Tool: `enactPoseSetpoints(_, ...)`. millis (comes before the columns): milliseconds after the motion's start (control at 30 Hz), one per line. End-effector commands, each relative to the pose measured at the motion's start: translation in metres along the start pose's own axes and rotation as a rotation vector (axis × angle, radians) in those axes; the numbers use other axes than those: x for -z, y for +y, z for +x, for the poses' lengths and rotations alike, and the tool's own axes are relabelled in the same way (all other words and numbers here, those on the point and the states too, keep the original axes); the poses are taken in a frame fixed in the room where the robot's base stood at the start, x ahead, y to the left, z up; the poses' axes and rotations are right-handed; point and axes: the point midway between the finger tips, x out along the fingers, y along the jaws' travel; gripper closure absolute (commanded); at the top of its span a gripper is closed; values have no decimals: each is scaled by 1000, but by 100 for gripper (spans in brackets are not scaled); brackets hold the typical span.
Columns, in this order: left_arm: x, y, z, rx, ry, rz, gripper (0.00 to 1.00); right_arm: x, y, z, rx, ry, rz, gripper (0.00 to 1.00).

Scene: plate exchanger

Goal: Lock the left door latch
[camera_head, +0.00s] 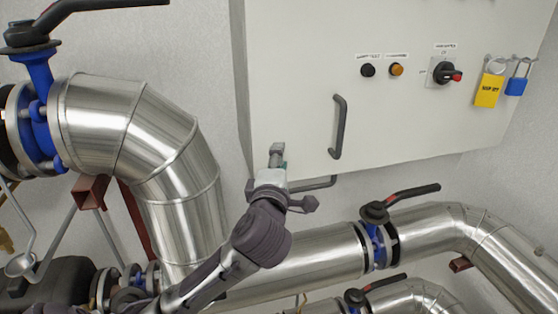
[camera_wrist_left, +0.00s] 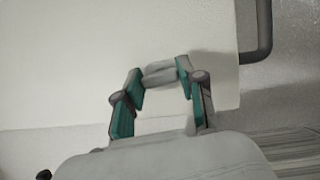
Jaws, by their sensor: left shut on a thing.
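The left door latch (camera_head: 277,148) is a small grey piece at the lower left of the white cabinet door (camera_head: 300,90). It also shows in the left wrist view (camera_wrist_left: 158,74), lying across between the two fingertips. My left gripper (camera_head: 277,160) reaches up from below and is shut on the latch. In the left wrist view, its teal-padded fingers (camera_wrist_left: 161,77) stand on either side of the latch. The gripper hides the latch's lower part in the head view. My right gripper is in neither view.
A grey vertical door handle (camera_head: 339,128) is right of the latch. A grey bar (camera_head: 318,184) runs below the cabinet's lower edge. Large silver pipes (camera_head: 150,140) lie left and below, with a black-handled valve (camera_head: 375,212). Yellow (camera_head: 488,91) and blue (camera_head: 516,85) padlocks hang at upper right.

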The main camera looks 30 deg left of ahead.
Motion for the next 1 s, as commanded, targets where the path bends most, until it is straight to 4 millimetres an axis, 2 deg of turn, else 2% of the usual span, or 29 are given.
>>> enactPoseSetpoints(300,0,1,0,39,0,97,96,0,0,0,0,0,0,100)
enactPoseSetpoints(800,0,0,0,47,1,113,95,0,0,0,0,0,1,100)
enactPoseSetpoints(833,0,0,0,46,1,113,57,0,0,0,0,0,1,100)
enactPoseSetpoints(967,0,0,0,46,1,112,36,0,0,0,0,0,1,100)
enactPoseSetpoints(1000,0,0,0,46,1,112,35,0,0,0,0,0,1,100)
